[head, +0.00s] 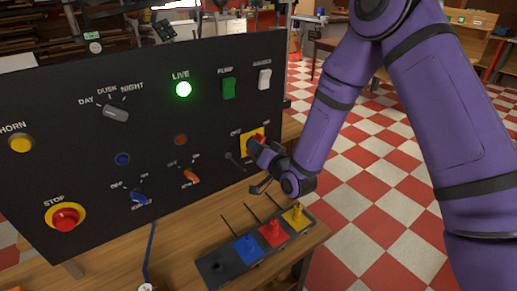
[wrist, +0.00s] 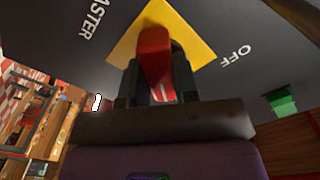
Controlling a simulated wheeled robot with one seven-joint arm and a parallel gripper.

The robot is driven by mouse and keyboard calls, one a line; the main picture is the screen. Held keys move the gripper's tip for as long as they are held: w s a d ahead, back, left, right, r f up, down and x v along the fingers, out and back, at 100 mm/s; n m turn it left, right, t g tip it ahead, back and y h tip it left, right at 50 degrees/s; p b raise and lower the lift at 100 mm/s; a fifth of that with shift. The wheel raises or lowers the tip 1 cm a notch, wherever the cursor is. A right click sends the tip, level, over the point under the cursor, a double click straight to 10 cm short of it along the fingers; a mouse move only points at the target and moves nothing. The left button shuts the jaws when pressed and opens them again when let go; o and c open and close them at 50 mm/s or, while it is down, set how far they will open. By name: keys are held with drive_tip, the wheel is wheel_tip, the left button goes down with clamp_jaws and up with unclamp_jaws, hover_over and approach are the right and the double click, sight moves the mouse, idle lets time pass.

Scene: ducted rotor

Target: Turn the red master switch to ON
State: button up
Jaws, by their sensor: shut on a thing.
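The red master switch (head: 258,138) sits on a yellow diamond plate (head: 246,146) at the right of the black panel. OFF and ON labels show above it in the head view. My gripper (head: 262,148) is at the switch, its arm reaching in from the right. In the wrist view the red handle (wrist: 154,55) lies between the two dark fingers of my gripper (wrist: 157,72), which are shut on it. The yellow plate (wrist: 200,40) shows behind, with MASTER to the left and OFF to the right. The ON label is not visible there. The handle's exact setting is hard to tell.
A green LIVE lamp (head: 183,89) is lit. A green pump switch (head: 228,88) and a white switch (head: 264,79) are above. A red stop button (head: 65,219) is lower left. A rack (head: 213,267) with blue, red and yellow pieces stands below my gripper.

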drive_tip(key=shift+m, duration=0.9)
drive_tip(key=shift+f, duration=0.1)
drive_tip(key=o, duration=0.9)
drive_tip(key=v, duration=1.1)
drive_tip(key=shift+w, duration=0.1)
